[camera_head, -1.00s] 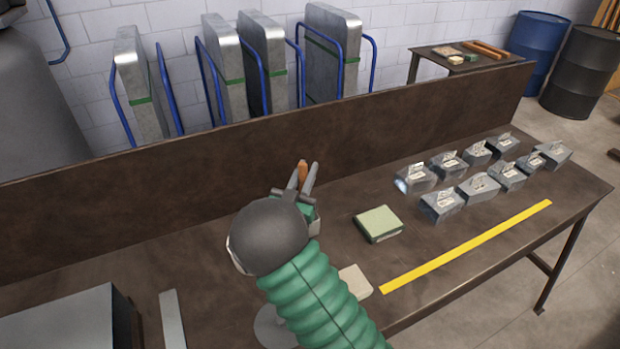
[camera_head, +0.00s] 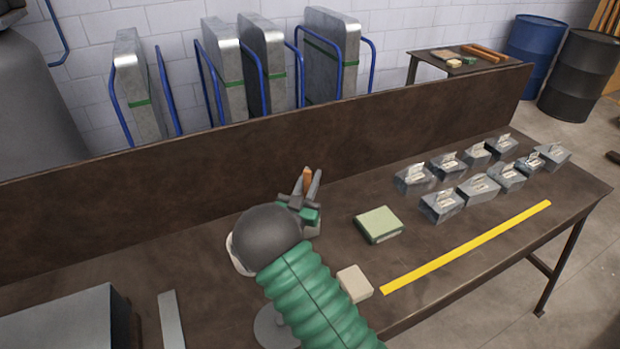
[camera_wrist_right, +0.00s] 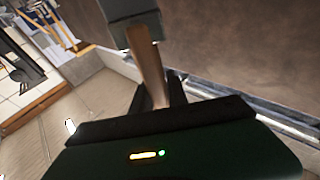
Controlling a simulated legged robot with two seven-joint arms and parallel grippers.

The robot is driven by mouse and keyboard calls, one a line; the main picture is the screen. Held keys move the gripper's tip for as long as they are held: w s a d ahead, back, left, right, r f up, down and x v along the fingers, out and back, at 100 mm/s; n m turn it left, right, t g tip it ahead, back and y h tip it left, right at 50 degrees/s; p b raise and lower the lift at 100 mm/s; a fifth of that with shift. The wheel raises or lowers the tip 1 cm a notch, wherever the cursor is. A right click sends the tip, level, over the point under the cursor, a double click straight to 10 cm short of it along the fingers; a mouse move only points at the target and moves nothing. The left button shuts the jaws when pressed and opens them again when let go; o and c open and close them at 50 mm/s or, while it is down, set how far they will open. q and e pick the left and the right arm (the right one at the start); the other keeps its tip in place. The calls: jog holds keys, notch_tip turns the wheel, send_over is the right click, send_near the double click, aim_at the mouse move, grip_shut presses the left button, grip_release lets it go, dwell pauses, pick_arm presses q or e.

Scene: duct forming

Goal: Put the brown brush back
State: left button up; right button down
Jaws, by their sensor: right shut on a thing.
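My right gripper (camera_head: 311,190) is over the middle of the brown workbench (camera_head: 230,215), near its upright back panel. It is shut on the brown brush (camera_head: 307,178), whose orange-brown end shows between the fingers. In the right wrist view the brush's brown handle (camera_wrist_right: 148,65) runs between the dark fingers up to a grey block-shaped part (camera_wrist_right: 135,22) at the top edge. I cannot tell whether that part belongs to the brush. The rest of the brush is hidden by my gripper and wrist. My left gripper is not in view.
A green-topped block (camera_head: 379,224) and a cream block (camera_head: 354,283) lie right of my arm. Several grey metal boxes (camera_head: 479,188) stand farther right, behind a yellow strip (camera_head: 470,246). A small table (camera_head: 440,62) with brown pieces stands behind the bench.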

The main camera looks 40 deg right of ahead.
jog(key=shift+d+f, duration=0.1)
jog(key=shift+f, duration=0.05)
jog(key=c, duration=1.3)
grip_release()
jog(key=shift+d, duration=0.15)
